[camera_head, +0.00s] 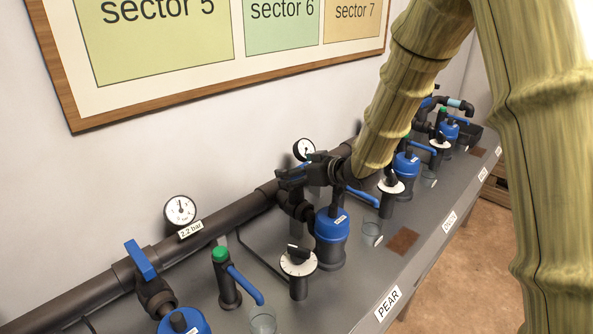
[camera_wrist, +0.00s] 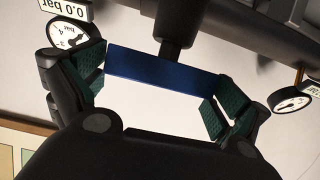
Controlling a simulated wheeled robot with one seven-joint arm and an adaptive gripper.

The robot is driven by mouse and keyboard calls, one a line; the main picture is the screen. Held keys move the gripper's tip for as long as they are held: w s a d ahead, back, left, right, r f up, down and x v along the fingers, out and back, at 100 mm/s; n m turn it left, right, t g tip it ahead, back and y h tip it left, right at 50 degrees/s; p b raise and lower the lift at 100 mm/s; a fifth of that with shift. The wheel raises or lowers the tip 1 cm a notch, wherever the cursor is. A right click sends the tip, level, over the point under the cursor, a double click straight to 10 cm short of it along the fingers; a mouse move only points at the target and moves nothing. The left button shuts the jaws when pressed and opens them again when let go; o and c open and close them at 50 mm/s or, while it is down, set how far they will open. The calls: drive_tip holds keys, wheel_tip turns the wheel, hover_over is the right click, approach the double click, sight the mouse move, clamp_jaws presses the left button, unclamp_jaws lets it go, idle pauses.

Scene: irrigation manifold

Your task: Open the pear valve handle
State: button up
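The pear valve (camera_head: 297,205) stands on the pipe behind a blue-capped filter (camera_head: 332,225), in line with the PEAR label (camera_head: 388,303). My gripper (camera_head: 290,178) is at the top of this valve and mostly hides its handle in the head view. In the wrist view the blue handle (camera_wrist: 160,72) is a flat bar on a dark stem (camera_wrist: 174,30). My gripper (camera_wrist: 160,85) has its fingers wide apart, one at each end of the bar. I cannot tell whether the pads touch it.
A gauge (camera_head: 304,149) stands behind my gripper; a 0.0 bar tag (camera_wrist: 62,8) shows in the wrist view. A neighbouring valve with a blue handle (camera_head: 140,260), a green-topped tap (camera_head: 225,275) and a white dial (camera_head: 298,262) stand to the left and in front.

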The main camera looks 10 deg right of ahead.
drive_tip(key=c, duration=0.5)
